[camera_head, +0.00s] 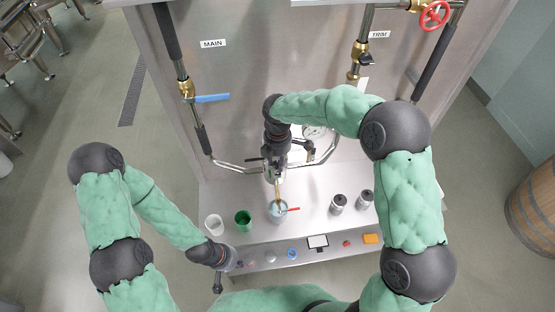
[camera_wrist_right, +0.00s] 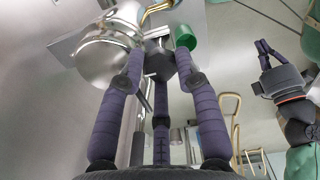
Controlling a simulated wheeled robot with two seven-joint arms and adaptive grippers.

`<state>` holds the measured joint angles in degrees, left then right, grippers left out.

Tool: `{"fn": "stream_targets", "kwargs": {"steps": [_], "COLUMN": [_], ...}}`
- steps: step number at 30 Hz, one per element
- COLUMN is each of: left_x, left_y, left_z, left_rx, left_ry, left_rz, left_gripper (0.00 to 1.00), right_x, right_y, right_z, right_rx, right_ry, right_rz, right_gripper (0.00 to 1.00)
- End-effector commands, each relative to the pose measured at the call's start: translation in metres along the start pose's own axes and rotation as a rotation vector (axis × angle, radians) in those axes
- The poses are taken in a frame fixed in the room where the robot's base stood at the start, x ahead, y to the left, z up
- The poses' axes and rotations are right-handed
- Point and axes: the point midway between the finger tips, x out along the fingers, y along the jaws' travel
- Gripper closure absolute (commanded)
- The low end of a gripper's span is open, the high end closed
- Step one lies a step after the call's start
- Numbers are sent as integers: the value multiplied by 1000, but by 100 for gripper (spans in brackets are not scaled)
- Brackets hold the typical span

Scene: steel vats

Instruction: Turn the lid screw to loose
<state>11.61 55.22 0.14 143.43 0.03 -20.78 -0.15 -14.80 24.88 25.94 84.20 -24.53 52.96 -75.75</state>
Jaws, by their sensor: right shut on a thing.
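My right gripper (camera_wrist_right: 160,68) reaches down at the middle of the steel unit, and it also shows in the head view (camera_head: 276,160). Its purple fingers close around a dark knob-like part (camera_wrist_right: 157,60), which looks like the lid screw. The knob sits beside a shiny rounded steel body (camera_wrist_right: 105,55). In the head view the arm and gripper hide most of the screw. I cannot tell how tight it is. My left gripper (camera_head: 219,282) hangs empty at the front left of the shelf.
The steel shelf (camera_head: 318,222) carries a white cup (camera_head: 214,224), a green cup (camera_head: 243,219), a glass beaker (camera_head: 277,212) and two metal canisters (camera_head: 338,202). Pipes, a blue lever (camera_head: 212,98) and a red handwheel (camera_head: 434,15) are on the panel. Buttons line the front edge.

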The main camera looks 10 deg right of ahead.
Motion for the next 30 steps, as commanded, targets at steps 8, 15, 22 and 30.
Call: {"fn": "stream_targets", "kwargs": {"steps": [8,15,22,30], "left_x": [0,0,0,0], "left_y": [0,0,0,0], "left_z": [0,0,0,0], "left_rx": [0,0,0,0], "left_ry": [0,0,0,0], "left_rz": [0,0,0,0], "left_gripper": [100,100,100,100], "right_x": [0,0,0,-5], "right_y": [0,0,0,1], "right_z": [1,1,0,0], "right_rx": [-17,-17,-16,-15], "right_ry": [-1,-1,-1,0], "right_rz": [0,0,0,3], "right_gripper": [99,64,42,42]}}
